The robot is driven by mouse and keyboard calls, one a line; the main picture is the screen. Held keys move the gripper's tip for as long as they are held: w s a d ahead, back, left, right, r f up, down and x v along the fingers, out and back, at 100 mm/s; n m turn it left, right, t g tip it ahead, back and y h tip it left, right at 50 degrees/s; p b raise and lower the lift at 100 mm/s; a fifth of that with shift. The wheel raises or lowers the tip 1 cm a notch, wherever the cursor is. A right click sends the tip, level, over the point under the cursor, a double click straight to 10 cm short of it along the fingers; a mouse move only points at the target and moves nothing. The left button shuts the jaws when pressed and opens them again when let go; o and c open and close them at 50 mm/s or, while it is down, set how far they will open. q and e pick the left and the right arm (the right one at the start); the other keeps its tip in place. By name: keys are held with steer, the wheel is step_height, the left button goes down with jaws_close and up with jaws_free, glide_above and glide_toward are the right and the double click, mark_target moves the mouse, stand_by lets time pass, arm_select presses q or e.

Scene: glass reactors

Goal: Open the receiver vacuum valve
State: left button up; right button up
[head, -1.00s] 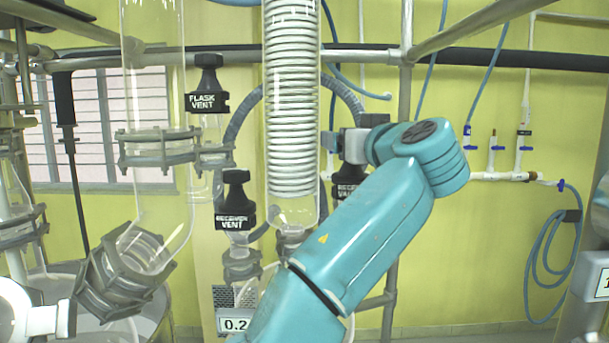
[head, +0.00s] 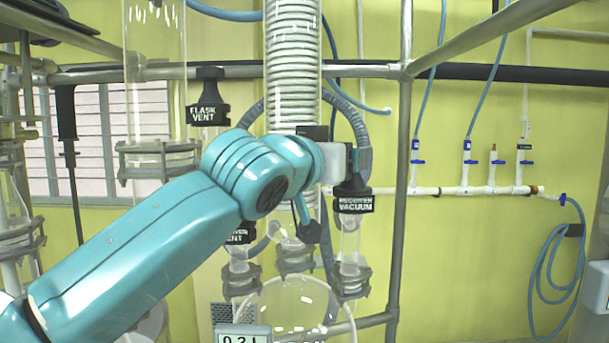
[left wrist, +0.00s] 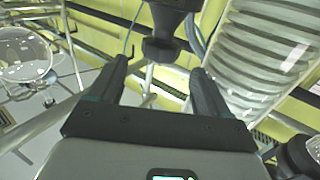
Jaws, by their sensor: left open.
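The receiver vacuum valve (head: 355,200) is a black handle with a white label on a glass neck, right of the coiled condenser in the head view. My left arm crosses in from the left. Its gripper (head: 352,160) is at the valve's upper end and partly covers it. In the left wrist view, the gripper (left wrist: 160,72) is open, its two dark fingers apart. A black valve knob (left wrist: 160,48), apparently the same valve, lies at the gap between the fingertips, and I see no finger closed on it. My right gripper is not in view.
The coiled condenser (head: 292,80) stands close beside my left gripper. The flask vent valve (head: 208,105) is to its left. My arm mostly hides the receiver vent (head: 238,236). A metal frame post (head: 401,190) stands to the right. A round glass vessel (head: 290,308) is below.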

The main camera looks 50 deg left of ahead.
arm_select(q)
steer(key=b+v, duration=0.2)
steer(key=v, duration=0.7)
steer(key=shift+s+d, duration=0.2)
steer(key=shift+s, duration=0.1)
steer(key=shift+s, duration=0.1)
steer(key=shift+a, duration=0.1)
